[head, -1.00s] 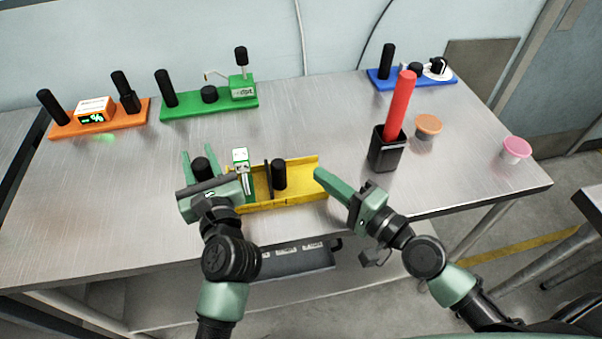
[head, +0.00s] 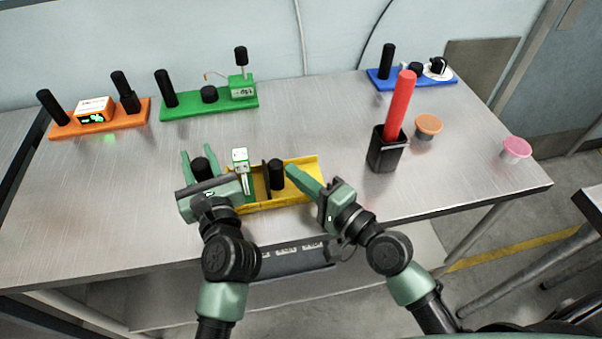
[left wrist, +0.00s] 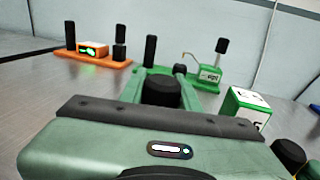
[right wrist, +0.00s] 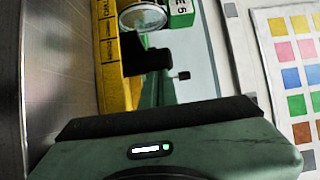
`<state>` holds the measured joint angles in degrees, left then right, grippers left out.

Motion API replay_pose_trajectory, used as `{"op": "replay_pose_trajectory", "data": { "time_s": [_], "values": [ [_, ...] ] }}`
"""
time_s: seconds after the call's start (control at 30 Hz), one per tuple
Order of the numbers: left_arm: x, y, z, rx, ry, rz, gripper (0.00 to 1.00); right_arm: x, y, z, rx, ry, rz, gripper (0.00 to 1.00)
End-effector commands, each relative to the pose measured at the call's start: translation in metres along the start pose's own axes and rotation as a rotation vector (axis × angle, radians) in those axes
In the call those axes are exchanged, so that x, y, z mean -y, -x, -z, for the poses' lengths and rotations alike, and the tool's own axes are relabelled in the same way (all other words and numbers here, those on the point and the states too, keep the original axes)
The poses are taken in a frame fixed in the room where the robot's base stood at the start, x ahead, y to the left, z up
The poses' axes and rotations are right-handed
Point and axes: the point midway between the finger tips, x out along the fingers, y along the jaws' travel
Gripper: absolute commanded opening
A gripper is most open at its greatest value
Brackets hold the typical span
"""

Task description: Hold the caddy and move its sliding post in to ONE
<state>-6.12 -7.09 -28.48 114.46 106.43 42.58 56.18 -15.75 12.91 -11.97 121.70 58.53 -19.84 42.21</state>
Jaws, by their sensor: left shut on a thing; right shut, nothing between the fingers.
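The yellow caddy (head: 307,166) lies near the table's front edge. Its black sliding post (head: 276,174) stands upright in the tray, right of a thin dark divider (head: 265,178). A green and white block (head: 241,163) stands left of the divider; it also shows in the left wrist view (left wrist: 245,107). My left gripper (head: 198,156) is shut on the black grip post (head: 201,167) at the caddy's left end, seen between the fingers in the left wrist view (left wrist: 160,93). My right gripper (head: 291,170) is shut and empty, its tips just right of the sliding post; I cannot tell whether they touch.
A black cup (head: 385,155) with a red stick (head: 401,105) stands to the right, by an orange-lidded pot (head: 428,127) and a pink-lidded pot (head: 516,149). Orange (head: 82,132), green (head: 205,105) and blue (head: 440,80) modules line the back. The table's middle is clear.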

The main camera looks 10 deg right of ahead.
Motion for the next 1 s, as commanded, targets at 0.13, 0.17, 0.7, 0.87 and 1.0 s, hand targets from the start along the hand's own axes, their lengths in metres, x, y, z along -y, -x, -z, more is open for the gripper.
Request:
{"op": "replay_pose_trajectory", "data": {
  "time_s": [0.13,0.17,0.7,0.87,1.0],
  "values": [
    [0.001,0.0,0.0,0.001,-0.001,0.004,0.0,-0.001,-0.014,-0.023,0.003,-0.007,0.0,0.0],
    [0.002,0.001,0.0,0.001,-0.001,0.004,0.0,0.0,-0.016,-0.027,0.003,-0.008,0.001,0.0],
    [0.002,0.001,0.0,0.0,0.0,0.005,0.0,0.0,-0.019,-0.033,0.002,-0.001,-0.001,0.0],
    [0.001,0.0,0.0,0.0,0.0,0.003,0.0,-0.001,-0.006,-0.02,0.004,0.004,-0.004,0.0],
    [0.001,0.0,0.0,0.0,0.0,0.003,0.0,-0.003,0.014,-0.005,0.006,0.002,-0.009,0.0]
  ]
}}
